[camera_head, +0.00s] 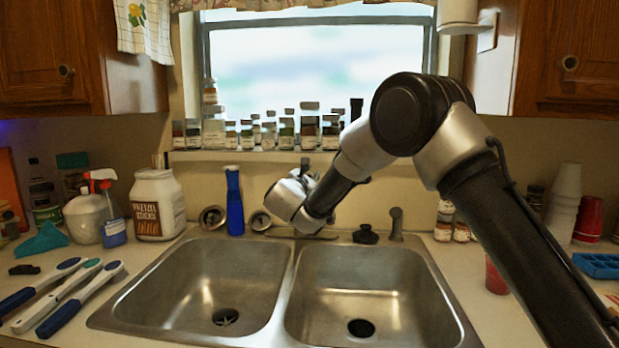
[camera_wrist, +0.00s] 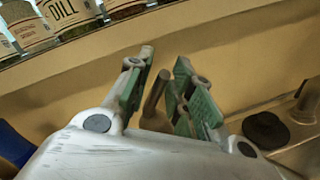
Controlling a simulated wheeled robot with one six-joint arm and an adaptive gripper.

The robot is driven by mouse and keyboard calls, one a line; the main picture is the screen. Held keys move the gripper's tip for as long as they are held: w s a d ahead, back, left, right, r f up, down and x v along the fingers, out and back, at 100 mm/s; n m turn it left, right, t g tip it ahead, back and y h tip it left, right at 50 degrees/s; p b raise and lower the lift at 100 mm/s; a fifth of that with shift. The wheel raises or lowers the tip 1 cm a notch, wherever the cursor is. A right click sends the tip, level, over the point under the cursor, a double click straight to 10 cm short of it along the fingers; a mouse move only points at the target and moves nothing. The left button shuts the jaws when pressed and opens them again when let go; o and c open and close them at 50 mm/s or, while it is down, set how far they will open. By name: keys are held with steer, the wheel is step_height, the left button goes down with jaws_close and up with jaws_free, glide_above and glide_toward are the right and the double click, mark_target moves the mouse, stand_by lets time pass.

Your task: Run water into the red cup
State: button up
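A red cup (camera_head: 495,277) stands on the counter right of the sink, partly hidden behind my arm. Another red cup or stack (camera_head: 588,221) stands upside down farther right. The double sink has a left basin (camera_head: 205,285) and a right basin (camera_head: 370,290). My gripper, behind the faucet area in the head view, is mostly hidden by my wrist. In the wrist view my gripper (camera_wrist: 163,92) has its green-padded fingers apart. A slim tan-metal faucet part (camera_wrist: 155,96) shows between them, nearer the left finger. I cannot tell whether they touch. No water stream shows.
Spice jars (camera_head: 285,133) line the window sill behind the faucet. A blue bottle (camera_head: 234,202) stands left of my wrist. A black stopper (camera_head: 365,234) and a small sprayer (camera_head: 396,224) are on the sink's back rim. Brushes (camera_head: 80,290) lie at left. Both basins look empty.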

steer(key=shift+w+d, duration=0.1)
steer(key=shift+w, duration=0.1)
jaws_close()
steer(key=shift+w+a+r+n+g, duration=0.35)
steer(key=shift+w+n+g, duration=0.1)
steer(key=shift+n+g, duration=0.2)
jaws_free()
